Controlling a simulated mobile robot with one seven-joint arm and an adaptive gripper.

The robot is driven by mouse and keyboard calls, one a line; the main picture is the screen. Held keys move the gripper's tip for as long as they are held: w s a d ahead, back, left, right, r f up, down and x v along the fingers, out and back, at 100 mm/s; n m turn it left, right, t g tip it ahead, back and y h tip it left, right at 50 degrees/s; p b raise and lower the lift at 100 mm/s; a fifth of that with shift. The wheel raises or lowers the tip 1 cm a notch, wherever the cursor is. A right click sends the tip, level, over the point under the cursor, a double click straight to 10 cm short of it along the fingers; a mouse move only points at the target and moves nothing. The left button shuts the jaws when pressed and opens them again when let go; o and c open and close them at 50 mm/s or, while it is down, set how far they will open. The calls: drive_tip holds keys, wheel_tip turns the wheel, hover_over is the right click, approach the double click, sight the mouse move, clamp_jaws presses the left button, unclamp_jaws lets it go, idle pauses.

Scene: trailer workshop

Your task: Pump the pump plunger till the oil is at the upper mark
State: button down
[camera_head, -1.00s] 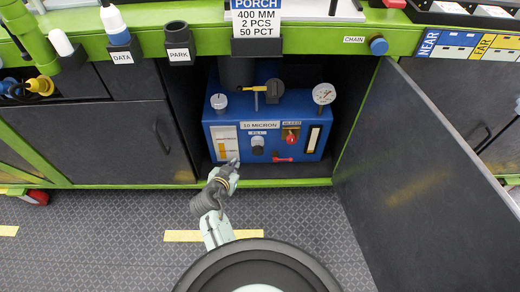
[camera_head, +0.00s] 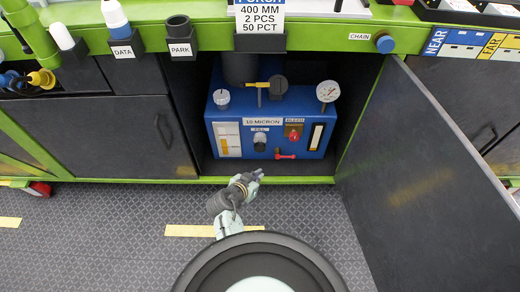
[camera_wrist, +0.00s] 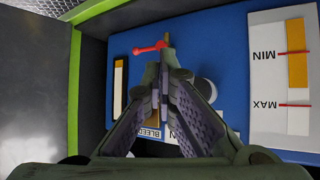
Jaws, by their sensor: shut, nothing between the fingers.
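The blue pump unit (camera_head: 240,150) stands in the open cabinet bay. Its left level panel (camera_head: 228,139) shows yellow oil. In the wrist view, upside down, the oil column (camera_wrist: 297,70) ends between the MIN and MAX marks, nearer MAX. A grey knob (camera_head: 260,142) sits under the FILL label; in the wrist view it (camera_wrist: 206,89) is partly behind my finger. I cannot tell whether it or the dark round part (camera_head: 278,86) on top is the plunger. My gripper (camera_head: 256,178) is shut and empty, below and in front of the unit; its tips (camera_wrist: 163,60) overlap the red lever in view.
A red lever (camera_head: 284,156) and red bleed knob (camera_head: 294,134) are on the unit's front, with a narrow sight glass (camera_head: 316,137) at right. A dial gauge (camera_head: 328,91) stands on top. The open dark door (camera_head: 420,170) bounds the right side.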

sight(260, 151)
drive_tip(key=w+b, duration=0.1)
drive_tip(key=w, duration=0.6)
drive_tip(key=shift+w+b, duration=0.2)
drive_tip(key=shift+b, duration=0.2)
drive_tip(key=shift+w, duration=0.15)
idle(0.9)
drive_tip(key=shift+w, duration=0.3)
drive_tip(key=shift+w+b, duration=0.8)
drive_tip(key=shift+w, duration=0.4)
idle(1.3)
drive_tip(key=shift+s, duration=0.1)
drive_tip(key=shift+s+p, duration=0.5)
drive_tip(key=shift+s, duration=1.05)
drive_tip(key=shift+s+p, duration=0.55)
drive_tip(key=shift+s, duration=1.95)
